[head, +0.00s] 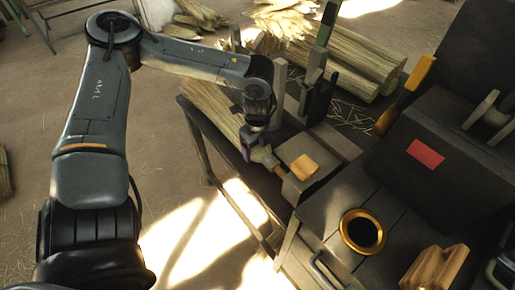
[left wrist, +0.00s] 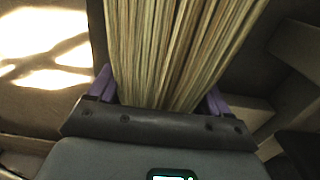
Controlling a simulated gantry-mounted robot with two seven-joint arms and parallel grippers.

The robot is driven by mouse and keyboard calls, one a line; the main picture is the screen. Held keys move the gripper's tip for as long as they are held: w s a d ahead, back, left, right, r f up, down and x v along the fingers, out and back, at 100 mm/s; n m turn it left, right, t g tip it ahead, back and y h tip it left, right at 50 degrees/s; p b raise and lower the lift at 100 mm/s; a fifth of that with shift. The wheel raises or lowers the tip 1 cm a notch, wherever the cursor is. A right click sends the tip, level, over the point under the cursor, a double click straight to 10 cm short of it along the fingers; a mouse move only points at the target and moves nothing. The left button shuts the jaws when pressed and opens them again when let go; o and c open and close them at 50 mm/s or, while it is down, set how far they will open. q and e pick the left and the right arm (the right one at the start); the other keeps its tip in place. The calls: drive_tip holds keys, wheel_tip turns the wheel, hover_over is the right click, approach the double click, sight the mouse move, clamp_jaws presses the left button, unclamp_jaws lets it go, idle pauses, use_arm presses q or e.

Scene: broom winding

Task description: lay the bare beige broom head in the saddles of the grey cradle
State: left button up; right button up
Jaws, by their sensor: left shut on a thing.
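The beige broom head (head: 208,103) is a bundle of straw with a short wooden neck, lying slantwise at the left edge of the dark workbench. My left gripper (head: 251,146) is shut around the bundle near its neck. In the left wrist view, the purple fingers of my left gripper (left wrist: 160,100) stand on both sides of the straw (left wrist: 180,50). Grey uprights (head: 312,68) stand just beyond the gripper and look like part of the grey cradle; its saddles are not clearly seen. I cannot tell whether the broom head touches it. My right gripper is not in view.
A brass-rimmed cup (head: 362,232) and a wooden block (head: 435,268) are on the bench front. A dark box with a red label (head: 425,152) stands at right. Straw bundles (head: 352,62) lie behind. Open floor is at left.

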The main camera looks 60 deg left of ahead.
use_arm(q)
drive_tip(key=o, duration=1.2)
drive_tip(key=shift+f, duration=0.1)
